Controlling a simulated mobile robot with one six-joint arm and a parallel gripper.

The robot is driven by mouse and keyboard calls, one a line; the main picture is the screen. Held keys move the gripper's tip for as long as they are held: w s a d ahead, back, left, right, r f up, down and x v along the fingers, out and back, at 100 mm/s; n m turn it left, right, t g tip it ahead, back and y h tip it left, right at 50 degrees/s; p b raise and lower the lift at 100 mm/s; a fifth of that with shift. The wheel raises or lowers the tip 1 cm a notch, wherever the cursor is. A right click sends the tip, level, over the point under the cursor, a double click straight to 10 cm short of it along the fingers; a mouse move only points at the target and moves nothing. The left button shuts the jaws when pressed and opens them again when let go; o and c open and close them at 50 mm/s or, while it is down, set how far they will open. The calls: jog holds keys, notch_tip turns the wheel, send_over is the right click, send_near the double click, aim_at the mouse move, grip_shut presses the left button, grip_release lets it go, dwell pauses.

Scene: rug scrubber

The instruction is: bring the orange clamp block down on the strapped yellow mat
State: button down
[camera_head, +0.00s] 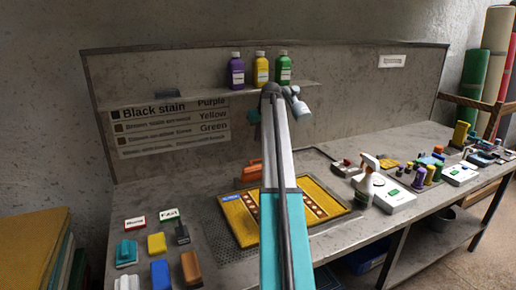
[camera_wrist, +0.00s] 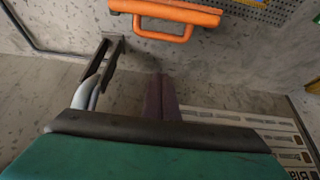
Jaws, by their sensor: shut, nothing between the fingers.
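The orange clamp block (camera_head: 248,173) stands at the back edge of the yellow mat (camera_head: 238,220), partly hidden by my arm in the head view. In the wrist view the orange bar (camera_wrist: 192,13) with its looped handle crosses the top. The mat lies flat, with brown dotted straps (camera_head: 299,198) across it; my arm covers its middle. My gripper (camera_wrist: 161,88) is shut and empty, apart from the clamp. In the head view it is mostly hidden behind my arm, up near the shelf.
A shelf above holds purple, yellow and green bottles (camera_head: 284,69). A spray bottle (camera_head: 365,183) and several small items stand right of the mat. Brushes and sponges (camera_head: 160,273) lie at front left. A dark bracket (camera_wrist: 108,58) shows near my gripper in the wrist view.

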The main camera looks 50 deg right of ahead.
notch_tip(320, 180, down, 9)
jog(key=p, duration=0.3)
jog(key=shift+w+d+f+p, duration=0.15)
jog(key=shift+w+p, duration=0.1)
jog(key=shift+p, duration=0.05)
dwell(0.6)
dwell(0.6)
jog(key=shift+a+b, duration=0.3)
jog(key=shift+b, duration=0.05)
jog(key=shift+s+d+t, duration=0.2)
jog(key=shift+s+t, duration=0.1)
jog(key=shift+s, duration=0.1)
